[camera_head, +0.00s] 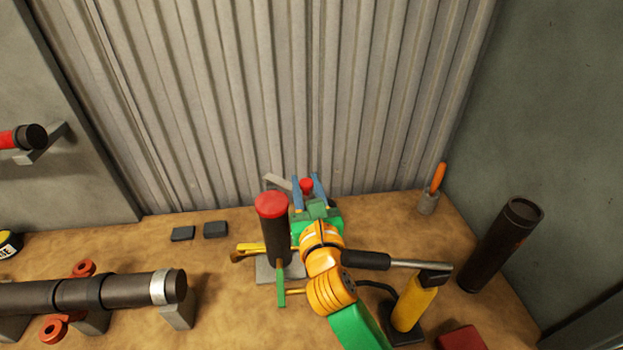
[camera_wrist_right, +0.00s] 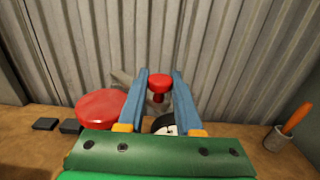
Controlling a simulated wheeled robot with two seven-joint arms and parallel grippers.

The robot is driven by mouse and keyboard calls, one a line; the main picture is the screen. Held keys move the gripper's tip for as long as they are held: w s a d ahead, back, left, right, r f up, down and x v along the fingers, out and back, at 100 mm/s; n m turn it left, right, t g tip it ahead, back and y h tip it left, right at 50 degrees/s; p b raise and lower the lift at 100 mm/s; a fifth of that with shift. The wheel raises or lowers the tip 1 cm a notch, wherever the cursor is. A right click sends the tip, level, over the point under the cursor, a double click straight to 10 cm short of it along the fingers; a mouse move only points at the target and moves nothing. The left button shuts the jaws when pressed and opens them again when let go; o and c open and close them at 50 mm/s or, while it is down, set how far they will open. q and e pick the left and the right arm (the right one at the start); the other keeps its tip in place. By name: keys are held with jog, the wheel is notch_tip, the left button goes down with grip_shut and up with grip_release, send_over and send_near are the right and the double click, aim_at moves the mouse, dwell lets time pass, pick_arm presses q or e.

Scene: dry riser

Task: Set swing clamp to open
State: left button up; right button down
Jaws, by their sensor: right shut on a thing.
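The swing clamp seems to be the grey metal arm (camera_head: 278,182) with a red knob (camera_head: 306,185) near the corrugated wall. In the right wrist view the red knob (camera_wrist_right: 158,82) stands between my blue fingertips, and part of the grey arm (camera_wrist_right: 122,78) shows left of them. My right gripper (camera_head: 308,186) is shut on the red knob; in the right wrist view it also shows (camera_wrist_right: 160,78). The clamp's lower part is hidden behind my gripper. My left gripper is not in view.
A dark upright pipe with a red cap (camera_head: 271,205) stands close left of my right gripper. A round gauge (camera_wrist_right: 166,125) shows low between the fingers. A dark leaning pipe (camera_head: 500,245) and a grey cup with an orange handle (camera_head: 428,202) stand right. Two dark blocks lie left.

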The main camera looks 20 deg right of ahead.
dwell(0.4)
jog(key=c, duration=0.6)
grip_release()
jog(key=shift+f, duration=0.1)
jog(key=b+v, duration=0.2)
jog(key=v, duration=0.4)
jog(key=shift+s+f, duration=0.1)
jog(key=shift+s+a, duration=0.15)
jog(key=shift+s, duration=0.25)
